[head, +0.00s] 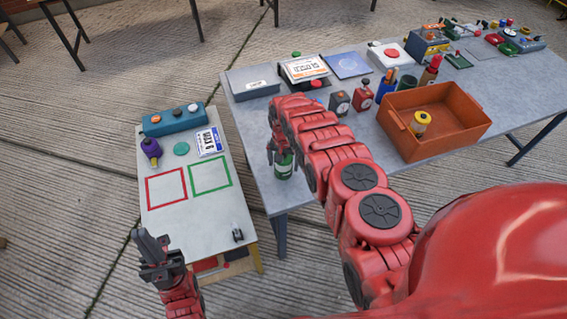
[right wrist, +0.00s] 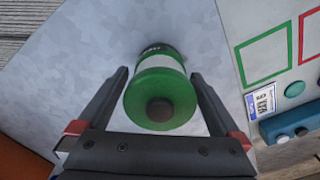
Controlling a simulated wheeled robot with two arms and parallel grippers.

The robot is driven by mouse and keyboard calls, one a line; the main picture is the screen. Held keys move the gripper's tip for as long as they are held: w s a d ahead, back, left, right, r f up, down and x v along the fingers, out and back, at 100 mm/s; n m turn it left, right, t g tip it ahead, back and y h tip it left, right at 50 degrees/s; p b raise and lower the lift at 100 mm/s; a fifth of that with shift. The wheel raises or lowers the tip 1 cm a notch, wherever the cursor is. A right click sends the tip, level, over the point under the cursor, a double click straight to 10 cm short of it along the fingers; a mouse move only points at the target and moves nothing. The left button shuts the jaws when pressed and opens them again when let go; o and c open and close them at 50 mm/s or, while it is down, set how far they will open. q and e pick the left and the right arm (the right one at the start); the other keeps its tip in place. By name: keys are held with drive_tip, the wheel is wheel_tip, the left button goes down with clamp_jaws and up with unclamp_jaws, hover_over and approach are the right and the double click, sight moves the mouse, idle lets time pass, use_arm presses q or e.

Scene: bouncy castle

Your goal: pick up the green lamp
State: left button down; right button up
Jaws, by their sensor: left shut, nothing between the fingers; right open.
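The green lamp (head: 284,170) stands on the grey table near its left edge, partly hidden by my right gripper (head: 281,150) above it. In the right wrist view the lamp (right wrist: 160,97) shows from above, with a green cap, a dark knob and a pale band. My right gripper (right wrist: 160,75) is open there, with one finger on each side of the lamp. I see a gap at both fingers. My left gripper (head: 152,248) is shut and empty, near the front left corner of the small white table.
The small white table (head: 205,215) has red and green outlined squares, a purple-and-yellow item (head: 151,150) and a blue button box (head: 175,120). An orange crate (head: 455,135) holding a yellow lamp (head: 420,122) stands right of my right arm. Several devices line the grey table's back.

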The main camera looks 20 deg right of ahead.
drive_tip(key=shift+f, duration=0.15)
clamp_jaws()
idle(0.5)
